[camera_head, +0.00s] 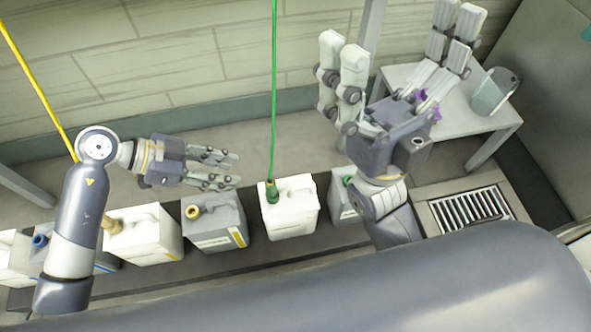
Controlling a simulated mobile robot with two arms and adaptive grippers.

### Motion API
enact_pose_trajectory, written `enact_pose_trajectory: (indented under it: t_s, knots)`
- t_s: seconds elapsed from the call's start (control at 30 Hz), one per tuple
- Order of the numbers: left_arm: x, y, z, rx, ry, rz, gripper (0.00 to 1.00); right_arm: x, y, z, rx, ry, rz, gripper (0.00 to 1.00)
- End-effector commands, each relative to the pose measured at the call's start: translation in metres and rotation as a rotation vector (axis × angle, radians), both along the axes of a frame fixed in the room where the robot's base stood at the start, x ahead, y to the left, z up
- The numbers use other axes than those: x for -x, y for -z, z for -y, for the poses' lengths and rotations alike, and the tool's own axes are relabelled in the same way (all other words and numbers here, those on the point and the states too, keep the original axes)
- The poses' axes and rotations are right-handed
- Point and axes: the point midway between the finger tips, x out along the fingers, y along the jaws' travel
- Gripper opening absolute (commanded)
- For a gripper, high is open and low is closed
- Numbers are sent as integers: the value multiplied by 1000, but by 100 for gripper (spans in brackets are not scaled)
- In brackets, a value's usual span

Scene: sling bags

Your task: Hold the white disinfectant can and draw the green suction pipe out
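The white can (292,212) stands upright on the floor in a row of cans, at the picture's middle. The green suction pipe (274,90) hangs down from above, and its lower end enters the can's opening at a dark green fitting (271,192). My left gripper (237,169) points right, above and left of the white can; its fingers are apart with nothing between them. My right gripper (400,50) points upward, right of the pipe; its fingers are spread wide and empty. Neither gripper touches the can or the pipe.
A grey can (215,228) with a yellow cap stands left of the white can, and a tan-capped white can (145,235) further left. A green-capped can (343,200) is partly behind my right arm. A small table (490,125) holds a bucket (494,92). A yellow pipe (38,90) hangs left.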

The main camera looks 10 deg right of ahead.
Motion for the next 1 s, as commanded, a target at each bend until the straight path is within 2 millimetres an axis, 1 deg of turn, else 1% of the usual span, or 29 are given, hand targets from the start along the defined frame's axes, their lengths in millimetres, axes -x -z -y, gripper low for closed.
enact_pose_trajectory:
  t_s: [0.07, 0.17, 0.2, 0.27, 0.3, 0.37, 0.4, 0.47, 0.5, 0.57, 0.6, 0.67, 0.7, 0.77, 0.8, 0.87, 0.9, 0.97, 1.0]
  knots:
    - [0, 0, 0, 1, 0, 0, 33, -15, 4, -3, 16, 12, -49, 100]
    - [0, 0, 0, 2, 0, 0, 33, -47, 15, -9, 55, 40, -157, 100]
    - [0, 0, 0, 3, 0, 0, 33, -63, 22, -13, 79, 54, -213, 100]
    - [0, 0, 0, 3, 0, 0, 33, -88, 35, -18, 119, 75, -301, 100]
    - [0, 0, 0, 3, 0, 0, 33, -105, 45, -22, 150, 90, -363, 100]
    - [0, 0, 0, 3, 0, 0, 33, -129, 60, -28, 200, 110, -450, 100]
    - [0, 0, 0, 3, 0, 0, 33, -144, 72, -32, 234, 121, -509, 100]
    - [0, 0, 0, 4, 0, 0, 33, -165, 91, -38, 290, 139, -593, 100]
    - [0, 0, 1, 4, 0, 0, 33, -178, 104, -41, 330, 149, -649, 100]
    - [0, 0, 1, 4, 0, 0, 33, -196, 125, -47, 393, 161, -730, 100]
    - [0, 0, 1, 4, 0, 0, 33, -207, 140, -50, 437, 168, -782, 100]
    - [0, 0, 1, 4, 0, 0, 33, -222, 163, -55, 505, 176, -859, 100]
    - [0, 0, 1, 4, 0, 0, 33, -230, 178, -58, 553, 180, -908, 100]
    - [0, 0, 1, 4, 0, 0, 33, -241, 202, -62, 627, 182, -981, 100]
    - [0, 0, 1, 4, 0, 0, 33, -247, 218, -64, 679, 183, -1027, 100]
    - [0, 0, 1, 4, 0, 0, 33, -254, 243, -66, 758, 180, -1095, 100]
    - [0, 0, 1, 4, 0, 0, 33, -258, 258, -68, 813, 176, -1136, 100]
    - [0, 0, 1, 4, 0, 0, 33, -261, 283, -70, 896, 166, -1198, 100]
    - [0, 0, 1, 4, 0, 0, 33, -262, 298, -70, 954, 159, -1237, 100]
